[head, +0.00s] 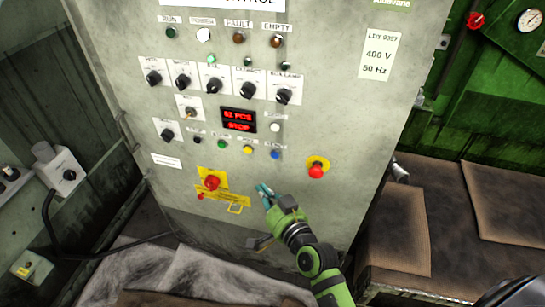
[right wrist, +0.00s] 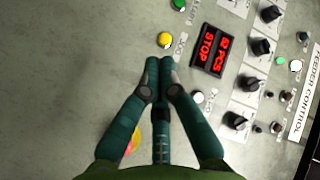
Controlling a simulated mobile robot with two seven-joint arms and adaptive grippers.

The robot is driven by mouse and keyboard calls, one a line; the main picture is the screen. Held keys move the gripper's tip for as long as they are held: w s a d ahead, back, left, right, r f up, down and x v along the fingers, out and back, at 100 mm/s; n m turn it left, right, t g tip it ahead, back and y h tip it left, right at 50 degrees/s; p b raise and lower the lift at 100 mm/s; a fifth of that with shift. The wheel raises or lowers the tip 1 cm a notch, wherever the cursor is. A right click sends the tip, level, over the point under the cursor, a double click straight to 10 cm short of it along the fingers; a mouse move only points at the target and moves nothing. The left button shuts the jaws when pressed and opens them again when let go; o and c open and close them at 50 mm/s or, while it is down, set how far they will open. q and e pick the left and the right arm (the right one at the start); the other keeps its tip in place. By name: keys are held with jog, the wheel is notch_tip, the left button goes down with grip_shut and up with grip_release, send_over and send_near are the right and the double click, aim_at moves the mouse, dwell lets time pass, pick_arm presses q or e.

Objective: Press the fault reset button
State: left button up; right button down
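The grey feeder control panel (head: 330,110) faces me, with a row of small push buttons below its red display. A blue button (head: 275,154) ends that row on the right; its label is too small to read, so I cannot confirm which one is the fault reset. My right gripper (head: 264,189) is in front of the panel, below the blue button. In the right wrist view its fingers (right wrist: 160,63) are together and empty, pointing at the panel near the yellow button (right wrist: 165,39). The blue button is not visible there, probably hidden behind the fingers. My left gripper is out of view.
A red emergency button (head: 316,170) on a yellow plate is right of my gripper. A red rotary switch (head: 211,182) is to the left. A white button (head: 275,128) sits above the blue one. Brown padded surfaces (head: 395,230) lie at the right.

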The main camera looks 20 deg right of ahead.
aim_at(275, 155)
jog(key=shift+w+d+b, duration=0.5)
jog(key=shift+w+d, duration=0.3)
jog(key=shift+w, duration=0.4)
jog(key=shift+w+d+b, duration=0.45)
jog(key=shift+w+d, duration=0.4)
jog(key=shift+w, duration=0.4)
jog(key=shift+w+d+b, duration=0.5)
jog(key=shift+w+d, duration=0.3)
jog(key=shift+w, duration=0.4)
jog(key=shift+w, duration=0.1)
jog(key=shift+w+d, duration=0.25)
